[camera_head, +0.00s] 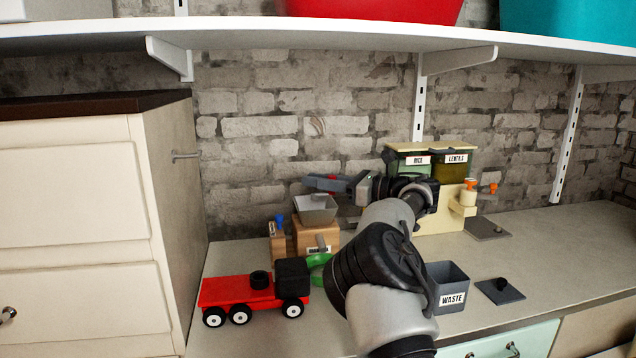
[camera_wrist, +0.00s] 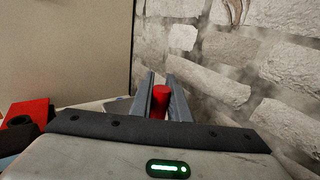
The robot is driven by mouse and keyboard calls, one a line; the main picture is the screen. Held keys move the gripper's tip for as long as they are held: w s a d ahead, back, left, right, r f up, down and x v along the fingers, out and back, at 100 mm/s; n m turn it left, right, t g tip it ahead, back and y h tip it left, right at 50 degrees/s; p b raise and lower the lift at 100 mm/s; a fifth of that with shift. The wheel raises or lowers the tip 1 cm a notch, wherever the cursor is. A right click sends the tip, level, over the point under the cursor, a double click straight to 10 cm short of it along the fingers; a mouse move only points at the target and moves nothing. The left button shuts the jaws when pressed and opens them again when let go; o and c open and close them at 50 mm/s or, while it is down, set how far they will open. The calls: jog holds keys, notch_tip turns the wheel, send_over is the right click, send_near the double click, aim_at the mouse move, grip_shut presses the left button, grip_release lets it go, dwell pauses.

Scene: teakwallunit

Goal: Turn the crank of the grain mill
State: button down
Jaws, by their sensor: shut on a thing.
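The grain mill has a wooden body (camera_head: 327,238) with a grey hopper (camera_head: 316,209) on top, and stands on the counter near the wall. My gripper (camera_head: 318,184) reaches in from the right, just above the hopper. In the wrist view its two fingers (camera_wrist: 160,95) are closed around a red upright knob (camera_wrist: 160,94), which looks like the crank's handle. The crank arm below the knob is hidden by the fingers and my gripper body.
A red toy truck (camera_head: 240,291) stands in front of the mill. A grey waste bin (camera_head: 447,285) and a dark lid (camera_head: 500,291) are to the right. A rice and lentils dispenser (camera_head: 462,206) stands behind my arm. A cream cabinet (camera_head: 75,200) bounds the left, a shelf (camera_head: 330,35) overhangs.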

jog(key=c, duration=1.7)
grip_release()
jog(key=shift+a, duration=0.1)
jog(key=shift+r, duration=0.15)
notch_tip(320, 180, up, 10)
jog(key=shift+f+p, duration=0.1)
jog(key=shift+p, duration=0.85)
